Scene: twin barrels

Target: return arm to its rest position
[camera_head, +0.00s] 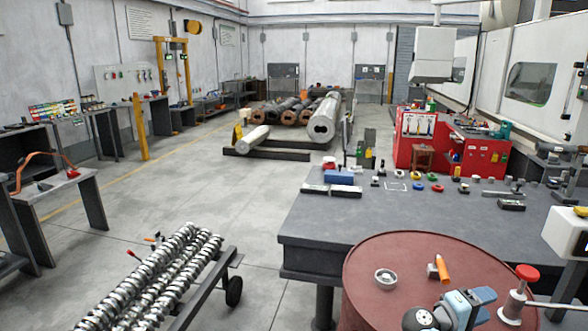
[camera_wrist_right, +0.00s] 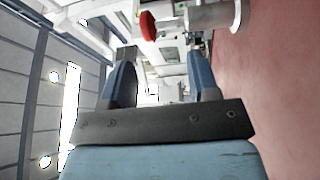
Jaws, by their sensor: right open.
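My right gripper (camera_head: 488,304) is low in the head view, over the front right part of a red-brown barrel top (camera_head: 400,250). In the right wrist view, its two blue fingers (camera_wrist_right: 161,62) stand apart with nothing between them. A grey fitting with a red knob (camera_head: 527,272) is just right of the gripper in the head view. The knob (camera_wrist_right: 148,25) also shows beyond the fingers in the wrist view. My left gripper is not in view.
A grey ring (camera_head: 386,278) and an orange piece (camera_head: 442,268) are on the barrel top, left of and behind the gripper. A dark workbench (camera_head: 340,225) with small parts stands behind the barrel. A rack of metal shafts (camera_head: 160,275) is at lower left. Open floor lies between.

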